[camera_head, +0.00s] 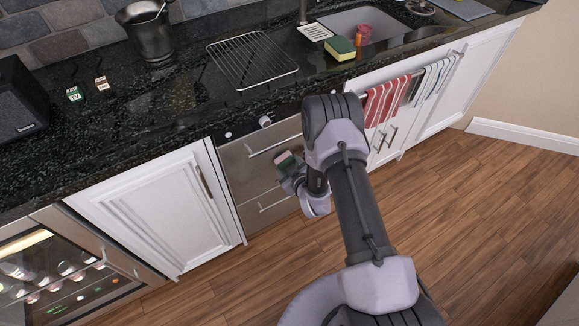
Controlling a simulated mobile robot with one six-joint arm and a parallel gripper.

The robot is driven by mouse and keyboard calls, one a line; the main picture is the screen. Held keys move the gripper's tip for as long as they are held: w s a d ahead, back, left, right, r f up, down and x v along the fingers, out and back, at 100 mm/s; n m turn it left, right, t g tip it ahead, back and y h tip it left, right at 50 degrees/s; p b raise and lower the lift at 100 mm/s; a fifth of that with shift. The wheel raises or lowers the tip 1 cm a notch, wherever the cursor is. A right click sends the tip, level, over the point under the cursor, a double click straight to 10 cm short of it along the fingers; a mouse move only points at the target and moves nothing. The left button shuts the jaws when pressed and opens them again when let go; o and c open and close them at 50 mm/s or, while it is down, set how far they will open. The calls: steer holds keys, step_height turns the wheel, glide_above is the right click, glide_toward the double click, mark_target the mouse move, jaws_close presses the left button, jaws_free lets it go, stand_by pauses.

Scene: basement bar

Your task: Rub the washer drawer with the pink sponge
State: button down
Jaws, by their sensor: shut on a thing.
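The washer drawer (237,158) is a steel front with a bar handle, set under the black counter; a second steel front with its own handle is below it. My gripper (289,171) is in front of the steel fronts, below the upper handle. It is shut on the pink sponge (284,158), a small block with a pinkish face and darker sides. The sponge is at or close to the steel surface; I cannot tell whether it touches. My arm hides the right part of the fronts.
A white cabinet door (160,205) is left of the steel fronts. Striped towels (385,98) hang on the right. On the counter are a wire rack (252,62), a metal bucket (150,35) and a green-yellow sponge (340,48). The wooden floor (480,220) is clear on the right.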

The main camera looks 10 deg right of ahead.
steer(key=shift+w+a, duration=0.15)
steer(key=shift+w, duration=0.35)
